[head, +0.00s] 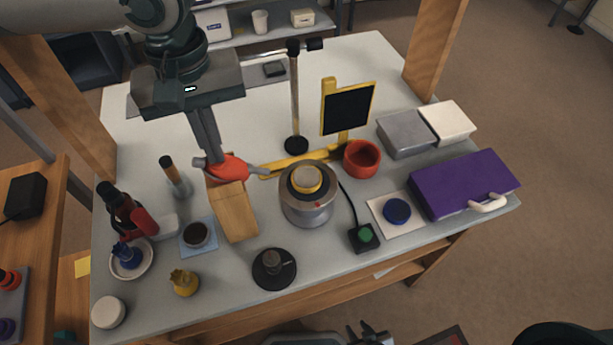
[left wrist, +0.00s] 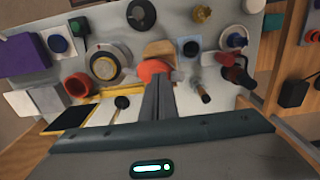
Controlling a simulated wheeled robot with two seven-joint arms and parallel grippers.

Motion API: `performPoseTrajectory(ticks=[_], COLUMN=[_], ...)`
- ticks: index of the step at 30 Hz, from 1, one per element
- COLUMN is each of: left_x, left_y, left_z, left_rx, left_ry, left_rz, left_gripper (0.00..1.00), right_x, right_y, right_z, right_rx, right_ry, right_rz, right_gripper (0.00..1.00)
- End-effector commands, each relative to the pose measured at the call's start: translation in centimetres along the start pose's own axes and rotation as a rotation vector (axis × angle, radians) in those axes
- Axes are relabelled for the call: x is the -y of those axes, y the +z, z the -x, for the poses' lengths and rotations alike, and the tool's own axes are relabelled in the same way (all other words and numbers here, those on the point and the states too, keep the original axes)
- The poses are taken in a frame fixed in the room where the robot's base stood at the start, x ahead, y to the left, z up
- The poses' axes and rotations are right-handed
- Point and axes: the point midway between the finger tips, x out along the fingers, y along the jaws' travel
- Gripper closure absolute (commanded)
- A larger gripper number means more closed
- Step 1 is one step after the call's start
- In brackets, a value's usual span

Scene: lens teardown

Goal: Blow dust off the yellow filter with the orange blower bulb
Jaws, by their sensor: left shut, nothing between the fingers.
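The orange blower bulb (head: 231,167) lies on the far end of a wooden block (head: 233,212); it also shows in the left wrist view (left wrist: 153,68). My left gripper (head: 214,153) points down at the bulb, its fingers shut together and empty. The tips overlap the bulb's edge in the picture; I cannot tell whether they touch. A yellow disc (head: 307,178), which looks like the yellow filter, sits on top of a round metal holder (head: 309,208) right of the block. A dark part at the bottom edge looks like my right gripper (head: 368,334); its fingers are unclear.
A black panel on a yellow stand (head: 347,108) and a thin upright post (head: 294,95) stand behind. A red bowl (head: 362,159), a purple case (head: 464,184) and a green button box (head: 364,238) are to the right. Bottles and small parts crowd the left.

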Motion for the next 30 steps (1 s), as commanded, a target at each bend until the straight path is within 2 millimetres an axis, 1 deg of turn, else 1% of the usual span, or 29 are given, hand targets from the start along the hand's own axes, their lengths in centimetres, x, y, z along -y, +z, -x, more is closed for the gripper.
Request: performPoseTrajectory(ticks=[8,24,30], left_x=[0.0,0.0,0.0], left_y=[0.1,0.1,0.0], left_z=[0.3,2.9,3.0], left_rx=[0.003,0.002,0.001], left_ry=[-0.002,-0.002,-0.001], left_rz=[0.000,-0.001,0.000], left_gripper=[1.00,1.00,1.00], right_x=[0.0,0.1,0.1], right_y=[-0.3,-2.2,-2.4], right_z=[0.4,3.3,3.5], right_rx=[0.000,0.000,0.000], right_ry=[0.000,0.000,0.000], right_rz=[0.000,0.000,0.000], right_gripper=[0.69,0.69,0.69])
